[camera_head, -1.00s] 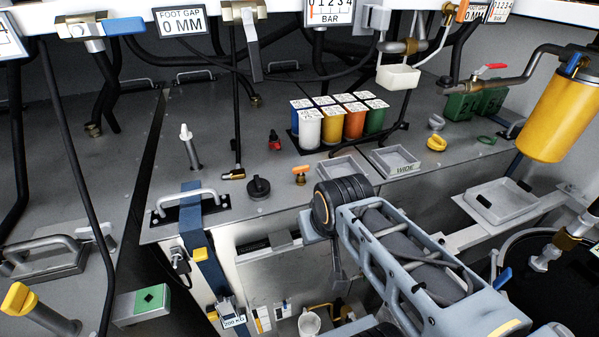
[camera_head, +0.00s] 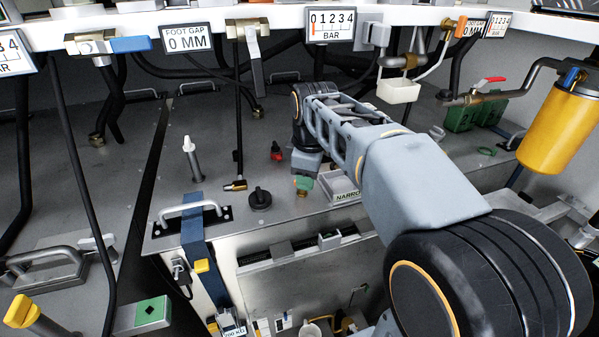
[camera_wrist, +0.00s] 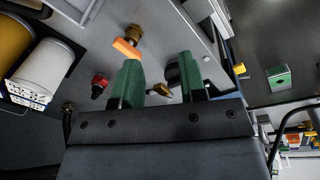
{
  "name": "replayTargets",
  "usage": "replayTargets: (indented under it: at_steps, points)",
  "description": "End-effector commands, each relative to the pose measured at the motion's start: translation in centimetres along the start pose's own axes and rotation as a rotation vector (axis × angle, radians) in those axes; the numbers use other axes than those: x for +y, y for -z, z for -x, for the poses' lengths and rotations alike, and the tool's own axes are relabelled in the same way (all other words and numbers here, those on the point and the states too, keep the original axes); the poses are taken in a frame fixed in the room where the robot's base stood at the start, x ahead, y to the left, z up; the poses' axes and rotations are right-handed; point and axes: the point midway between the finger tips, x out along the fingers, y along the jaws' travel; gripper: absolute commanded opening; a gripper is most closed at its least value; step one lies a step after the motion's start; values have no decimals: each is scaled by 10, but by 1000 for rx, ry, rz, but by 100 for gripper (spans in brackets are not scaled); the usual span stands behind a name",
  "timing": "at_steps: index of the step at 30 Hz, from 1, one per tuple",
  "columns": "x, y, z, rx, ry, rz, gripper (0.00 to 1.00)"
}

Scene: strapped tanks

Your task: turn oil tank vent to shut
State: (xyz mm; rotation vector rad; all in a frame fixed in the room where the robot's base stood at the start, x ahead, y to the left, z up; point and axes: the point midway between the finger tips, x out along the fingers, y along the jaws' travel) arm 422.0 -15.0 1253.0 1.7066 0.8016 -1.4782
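No label in view names the oil tank vent. A small orange-handled brass fitting (camera_wrist: 127,47) stands on the grey tank top, just beyond the left fingertip in the wrist view. A black round knob (camera_head: 260,198) stands left of it in the head view; it shows partly hidden behind the right finger in the wrist view (camera_wrist: 173,74). A red knob (camera_head: 276,150) stands further back. My gripper (camera_wrist: 159,62) has its two green fingers apart with nothing held between them. In the head view one green fingertip (camera_head: 303,184) covers most of the orange-handled fitting.
A brass hose end (camera_head: 235,186) lies beside the black knob. A white-tipped post (camera_head: 191,157) and a strap handle (camera_head: 189,209) stand to the left. A tray marked NARROW (camera_head: 343,187) lies close right of the gripper. Hoses hang behind.

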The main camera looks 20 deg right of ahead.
Motion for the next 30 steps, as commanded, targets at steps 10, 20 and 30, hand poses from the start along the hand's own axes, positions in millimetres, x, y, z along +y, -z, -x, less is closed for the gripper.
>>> replayTargets:
  at_steps: [10,20,30]
  points:
    - [59,25,5,-38,133,516,38]
    - [59,24,-30,-38,149,573,38]
    - [55,22,-64,-37,145,572,38]
